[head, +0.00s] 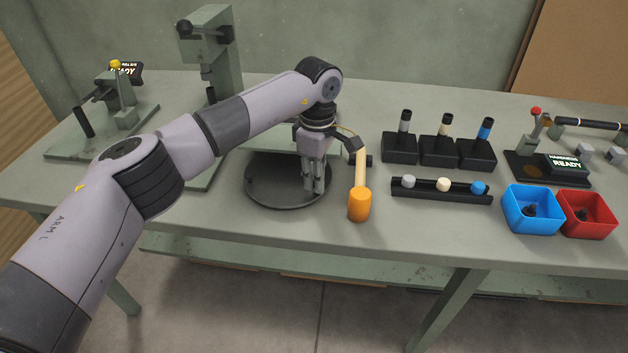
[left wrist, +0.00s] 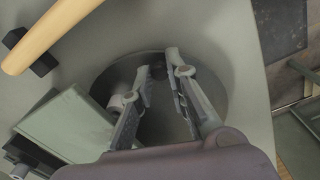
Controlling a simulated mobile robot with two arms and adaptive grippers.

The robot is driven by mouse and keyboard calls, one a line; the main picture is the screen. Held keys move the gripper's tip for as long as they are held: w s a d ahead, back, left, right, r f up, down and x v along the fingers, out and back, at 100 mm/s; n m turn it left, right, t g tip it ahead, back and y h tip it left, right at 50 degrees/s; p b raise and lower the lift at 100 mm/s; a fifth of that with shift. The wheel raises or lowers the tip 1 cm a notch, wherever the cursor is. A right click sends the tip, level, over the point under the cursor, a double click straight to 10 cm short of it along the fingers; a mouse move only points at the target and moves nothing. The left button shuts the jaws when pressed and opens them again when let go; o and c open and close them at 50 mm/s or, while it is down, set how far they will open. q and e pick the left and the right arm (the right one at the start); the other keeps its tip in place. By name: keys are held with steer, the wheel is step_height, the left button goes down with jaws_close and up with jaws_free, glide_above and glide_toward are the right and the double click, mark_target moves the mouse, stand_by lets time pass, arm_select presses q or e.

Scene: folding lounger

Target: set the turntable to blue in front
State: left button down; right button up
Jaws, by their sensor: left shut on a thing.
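The turntable (head: 262,192) is a dark round disc near the table's front edge, left of an orange mallet. It also shows in the left wrist view (left wrist: 212,88), below my fingers. I make out no blue mark on its visible part. My left gripper (head: 315,190) points down over the right part of the disc. Its fingers (left wrist: 163,72) are shut on a part at the turntable that they largely hide. My right gripper is not in view.
The orange mallet (head: 360,204) stands close right of my gripper. Black blocks with upright pieces (head: 440,152), a black rail (head: 425,191), and blue (head: 518,221) and red (head: 590,226) bins lie further right. A tall green press (head: 221,60) stands behind my arm.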

arm_select(q)
steer(key=shift+w+d+r, duration=0.1)
steer(key=shift+w+d, duration=0.05)
steer(key=shift+w, duration=0.05)
stand_by(0.3)
steer(key=c, duration=1.5)
jaws_free()
steer(key=shift+c, duration=0.2)
step_height(320, 180, up, 12)
